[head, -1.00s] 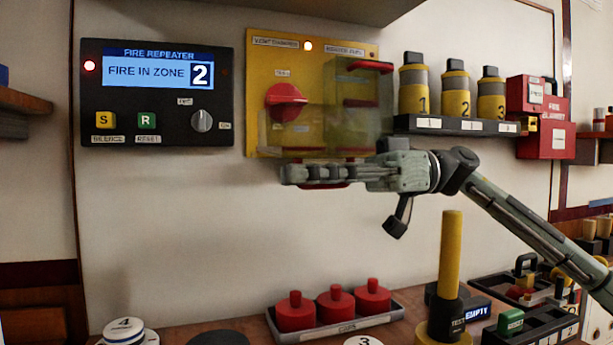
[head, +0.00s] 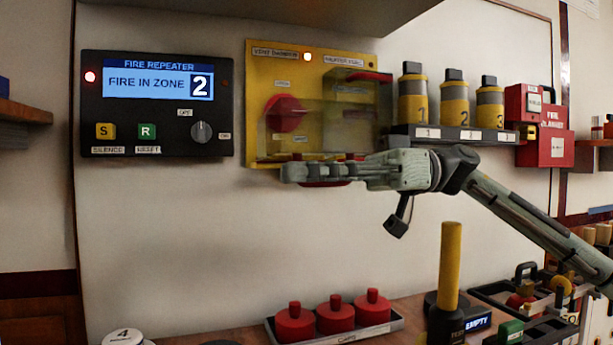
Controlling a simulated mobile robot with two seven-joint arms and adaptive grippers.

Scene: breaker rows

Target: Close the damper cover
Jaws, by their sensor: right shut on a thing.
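The yellow panel (head: 258,70) on the wall has a left label that seems to read vent dampers and a right label for heater fuel. The clear damper cover (head: 275,143) stands out from the panel's lower left part, in front of a red rotary knob (head: 285,113). A second clear cover (head: 368,102) with a red top edge is on the right side. My right gripper (head: 290,173) lies level along the panel's bottom, shut on the damper cover's lower lip, where red shows beneath the fingers. The fingers hide most of that grip. My left gripper is not in view.
A shelf with numbered yellow canisters (head: 455,104) stands just right of the panel, above my right forearm. The fire repeater (head: 157,104) hangs on the left. The wall under the gripper is clear.

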